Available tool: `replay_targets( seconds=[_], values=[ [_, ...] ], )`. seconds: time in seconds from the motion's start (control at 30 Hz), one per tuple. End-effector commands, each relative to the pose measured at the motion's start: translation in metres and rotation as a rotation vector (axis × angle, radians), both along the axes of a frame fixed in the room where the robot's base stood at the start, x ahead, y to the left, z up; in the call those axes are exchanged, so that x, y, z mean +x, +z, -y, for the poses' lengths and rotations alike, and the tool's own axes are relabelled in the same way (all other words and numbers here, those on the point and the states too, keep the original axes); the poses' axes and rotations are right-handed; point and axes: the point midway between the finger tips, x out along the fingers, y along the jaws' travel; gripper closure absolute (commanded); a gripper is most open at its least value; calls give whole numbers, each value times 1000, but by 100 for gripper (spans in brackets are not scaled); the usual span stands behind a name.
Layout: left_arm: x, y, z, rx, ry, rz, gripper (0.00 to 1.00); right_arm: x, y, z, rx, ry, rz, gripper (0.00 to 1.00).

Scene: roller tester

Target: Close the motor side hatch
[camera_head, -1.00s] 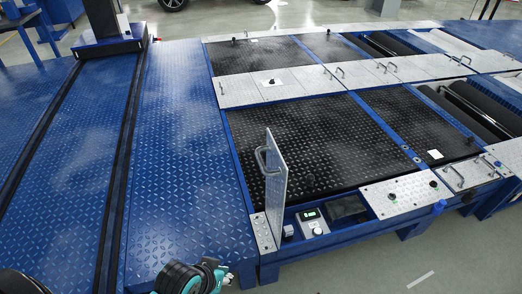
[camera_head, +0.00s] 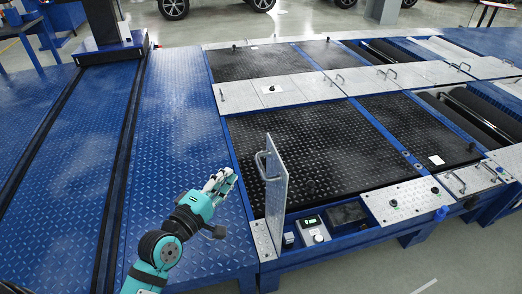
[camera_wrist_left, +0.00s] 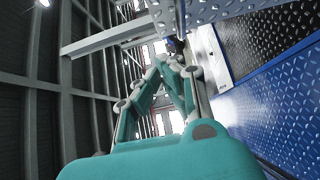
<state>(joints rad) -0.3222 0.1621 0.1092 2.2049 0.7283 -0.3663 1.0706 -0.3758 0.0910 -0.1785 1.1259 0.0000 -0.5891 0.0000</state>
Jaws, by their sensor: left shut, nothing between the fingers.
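The motor side hatch (camera_head: 277,195) is a light metal plate with a handle (camera_head: 262,166) on its left face. It stands upright, open, at the left end of an uncovered compartment (camera_head: 330,219) in the front edge of the tester. My left gripper (camera_head: 226,181) is left of the hatch, over the blue floor plate, apart from the handle. It is shut and empty. In the left wrist view the gripper fingers (camera_wrist_left: 172,62) come together, with nothing between them. My right gripper does not show.
In the compartment sit a small box with a display (camera_head: 312,229) and a dark panel (camera_head: 347,212). A patterned metal cover (camera_head: 404,201) with dark knobs lies flat to the right. Black plates (camera_head: 325,150) lie behind the hatch. The blue plate (camera_head: 185,120) on the left is clear.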

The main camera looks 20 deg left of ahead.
Motion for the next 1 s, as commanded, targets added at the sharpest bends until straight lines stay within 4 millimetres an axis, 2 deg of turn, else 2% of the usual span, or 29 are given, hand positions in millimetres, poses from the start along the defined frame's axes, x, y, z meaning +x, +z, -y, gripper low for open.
replay_targets(
  seconds=[0.17, 0.57, 0.73, 1.0],
  values=[
    [21, 2, 4, -9, 2, 5, 100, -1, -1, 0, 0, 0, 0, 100],
    [101, 1, 22, -5, 0, 3, 100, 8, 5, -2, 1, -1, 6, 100],
    [113, 1, 43, -5, 0, 2, 100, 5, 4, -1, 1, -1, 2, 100],
    [119, 1, 52, -1, 0, 1, 100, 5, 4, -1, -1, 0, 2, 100]
  ],
)
